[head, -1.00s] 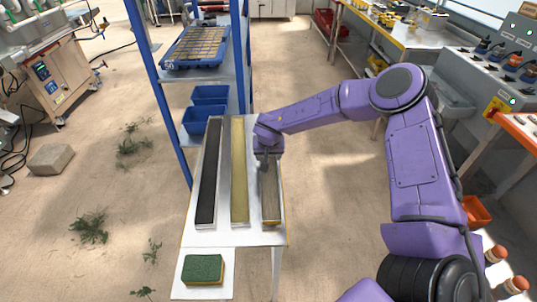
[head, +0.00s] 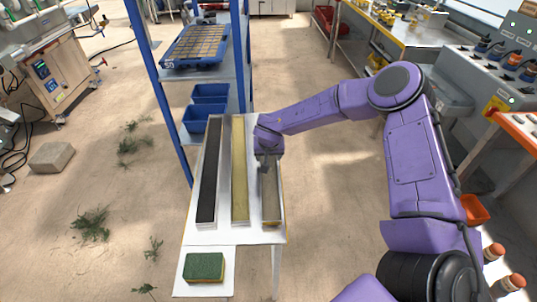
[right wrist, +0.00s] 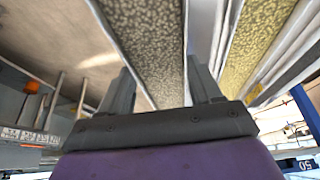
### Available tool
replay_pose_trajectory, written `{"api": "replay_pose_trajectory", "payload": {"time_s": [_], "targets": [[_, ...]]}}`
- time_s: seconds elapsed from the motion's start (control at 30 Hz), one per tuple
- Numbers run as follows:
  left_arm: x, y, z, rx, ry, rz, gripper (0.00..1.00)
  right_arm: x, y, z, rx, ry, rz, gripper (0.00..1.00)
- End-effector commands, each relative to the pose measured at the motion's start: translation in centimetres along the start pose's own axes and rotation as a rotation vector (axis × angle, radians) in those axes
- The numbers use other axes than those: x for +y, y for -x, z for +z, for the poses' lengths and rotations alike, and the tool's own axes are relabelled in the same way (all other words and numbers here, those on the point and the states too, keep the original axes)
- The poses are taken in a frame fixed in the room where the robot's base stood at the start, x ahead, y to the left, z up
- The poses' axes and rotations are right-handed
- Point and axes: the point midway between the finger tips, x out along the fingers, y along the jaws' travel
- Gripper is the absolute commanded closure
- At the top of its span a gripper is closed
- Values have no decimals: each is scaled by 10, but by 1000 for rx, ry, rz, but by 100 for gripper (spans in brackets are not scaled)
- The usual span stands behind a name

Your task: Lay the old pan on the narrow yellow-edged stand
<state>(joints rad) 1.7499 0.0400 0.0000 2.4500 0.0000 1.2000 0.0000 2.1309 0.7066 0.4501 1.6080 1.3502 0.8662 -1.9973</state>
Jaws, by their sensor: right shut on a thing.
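A long narrow pan with a grey-brown speckled filling (head: 270,205) lies lengthwise at the right side of the white, yellow-edged narrow stand (head: 258,236). I take it as the old pan; no label shows. My right gripper (head: 266,162) is over this pan's far part, shut on it. In the right wrist view its two fingers (right wrist: 160,88) stand on either side of the speckled pan (right wrist: 150,40). The pan looks level, at or very near the stand's top; I cannot tell whether it touches. My left gripper is not in view.
A yellow-filled pan (head: 239,175) and a black-filled pan (head: 209,175) lie parallel to the left. A green sponge (head: 204,267) sits on a white surface in front. A blue-posted rack (head: 162,110) with blue bins (head: 209,93) stands close at the left. Floor right of the stand is open.

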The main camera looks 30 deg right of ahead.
Motion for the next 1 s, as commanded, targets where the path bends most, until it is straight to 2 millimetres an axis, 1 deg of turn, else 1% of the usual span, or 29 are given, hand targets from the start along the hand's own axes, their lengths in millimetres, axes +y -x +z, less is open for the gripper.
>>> {"api": "replay_pose_trajectory", "payload": {"time_s": [0.63, 0.67, 0.7, 0.73, 0.77, 1.0], "targets": [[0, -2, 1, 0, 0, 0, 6, -1, -8, 3, 2, 0, -2, 67], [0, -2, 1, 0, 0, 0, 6, -1, -8, 3, 2, 0, -2, 33], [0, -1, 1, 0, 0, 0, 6, -1, -8, 3, 2, 0, -2, 20], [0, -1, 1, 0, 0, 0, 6, -1, -8, 3, 2, 0, -2, 10], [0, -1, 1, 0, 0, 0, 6, -1, -8, 3, 2, 0, -2, 7], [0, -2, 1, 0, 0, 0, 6, 0, -9, 4, -1, 0, 0, 7]]}}
